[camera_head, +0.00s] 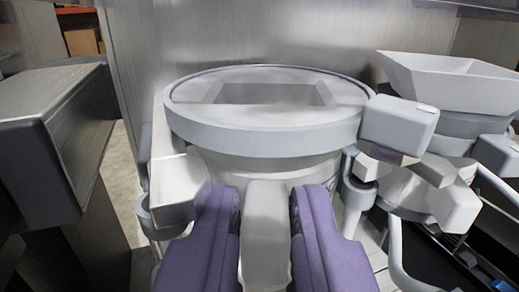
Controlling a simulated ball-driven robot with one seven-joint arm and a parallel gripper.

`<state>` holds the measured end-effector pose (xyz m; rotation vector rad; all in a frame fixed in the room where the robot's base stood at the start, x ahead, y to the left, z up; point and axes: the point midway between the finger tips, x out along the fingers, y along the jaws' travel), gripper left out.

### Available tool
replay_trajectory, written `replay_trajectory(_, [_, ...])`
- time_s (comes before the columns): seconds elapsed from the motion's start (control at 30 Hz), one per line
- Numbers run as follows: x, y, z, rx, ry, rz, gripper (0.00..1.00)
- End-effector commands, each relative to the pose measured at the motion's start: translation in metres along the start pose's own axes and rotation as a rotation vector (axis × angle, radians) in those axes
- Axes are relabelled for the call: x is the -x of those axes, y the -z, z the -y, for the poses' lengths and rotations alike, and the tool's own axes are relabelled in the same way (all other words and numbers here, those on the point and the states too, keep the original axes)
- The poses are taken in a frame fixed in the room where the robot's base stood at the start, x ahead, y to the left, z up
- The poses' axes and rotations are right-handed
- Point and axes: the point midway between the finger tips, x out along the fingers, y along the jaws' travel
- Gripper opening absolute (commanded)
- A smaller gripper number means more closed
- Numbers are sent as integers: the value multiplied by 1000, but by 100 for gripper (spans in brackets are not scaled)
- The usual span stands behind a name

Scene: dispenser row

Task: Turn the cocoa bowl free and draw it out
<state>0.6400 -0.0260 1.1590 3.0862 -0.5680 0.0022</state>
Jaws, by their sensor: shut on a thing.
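The bowl in front of me, which I take for the cocoa bowl (250,135), is pale grey and round, with a wide rim and a square-edged hollow in its top. No label or contents can be made out. A pale upright handle (266,230) stands at its near side. My gripper (266,222) has purple fingers, one on each side of this handle, and is shut on it. Pale blocks sit at the bowl's left (178,188) and right (400,125). Whether the bowl is locked or free cannot be told.
A second pale unit with a flared square hopper (450,82) stands close on the right. A dark rack (487,240) is below it. A grey metal box (60,130) stands at the left. A metal wall (280,35) rises behind; shelf cartons (80,38) show far left.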

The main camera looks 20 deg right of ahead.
Motion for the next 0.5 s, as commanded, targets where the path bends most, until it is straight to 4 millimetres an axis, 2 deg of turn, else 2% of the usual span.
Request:
replay_trajectory(0.03, [-4, 8, -6, -4, -12, -21, 0])
replay_trajectory(0.5, [-5, 7, -12, -3, 74, -22, 0])
